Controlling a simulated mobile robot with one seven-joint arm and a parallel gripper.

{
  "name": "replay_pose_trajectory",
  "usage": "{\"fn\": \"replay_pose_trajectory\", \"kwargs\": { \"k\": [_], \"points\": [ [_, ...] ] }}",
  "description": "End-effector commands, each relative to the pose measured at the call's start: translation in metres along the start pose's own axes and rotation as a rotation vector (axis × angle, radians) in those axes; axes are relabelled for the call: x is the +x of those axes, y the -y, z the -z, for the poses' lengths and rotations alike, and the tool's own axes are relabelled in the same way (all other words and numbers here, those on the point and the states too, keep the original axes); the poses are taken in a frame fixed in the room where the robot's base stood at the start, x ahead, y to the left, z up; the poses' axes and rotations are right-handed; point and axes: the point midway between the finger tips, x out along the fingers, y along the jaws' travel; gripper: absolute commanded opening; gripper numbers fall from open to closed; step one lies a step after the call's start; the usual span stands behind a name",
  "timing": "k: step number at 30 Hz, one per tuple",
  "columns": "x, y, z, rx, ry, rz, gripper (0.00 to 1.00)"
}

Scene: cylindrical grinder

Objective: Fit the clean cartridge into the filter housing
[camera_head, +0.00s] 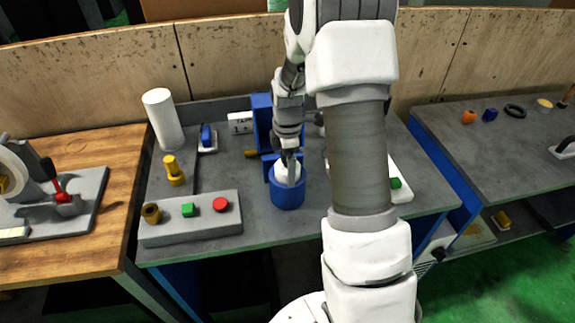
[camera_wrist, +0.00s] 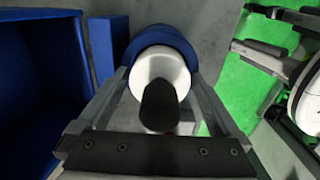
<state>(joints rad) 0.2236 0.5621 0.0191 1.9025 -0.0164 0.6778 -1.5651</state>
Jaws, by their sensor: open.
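The filter housing is a round blue cup (camera_head: 288,193) on the grey bench, below my arm. A white cartridge (camera_head: 281,173) sits inside it, its upper part above the rim. In the wrist view the cartridge (camera_wrist: 147,64) has a dark round knob on top, and the blue housing (camera_wrist: 168,36) rings it. My gripper (camera_wrist: 160,84) is open, with one finger on each side of the cartridge. I cannot tell whether the fingers touch it. In the head view my gripper (camera_head: 289,163) is right above the housing. How deep the cartridge sits is hidden.
A white cylinder (camera_head: 163,119) stands at the bench's back left. A yellow part (camera_head: 174,171) is nearby.

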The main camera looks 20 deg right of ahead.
Motion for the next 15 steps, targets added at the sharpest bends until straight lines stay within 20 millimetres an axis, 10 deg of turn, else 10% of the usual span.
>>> {"fn": "replay_pose_trajectory", "kwargs": {
  "k": [15],
  "points": [
    [-0.09, -0.001, 0.0, 0.0, 0.0, -0.005, 1.0]
  ]
}}
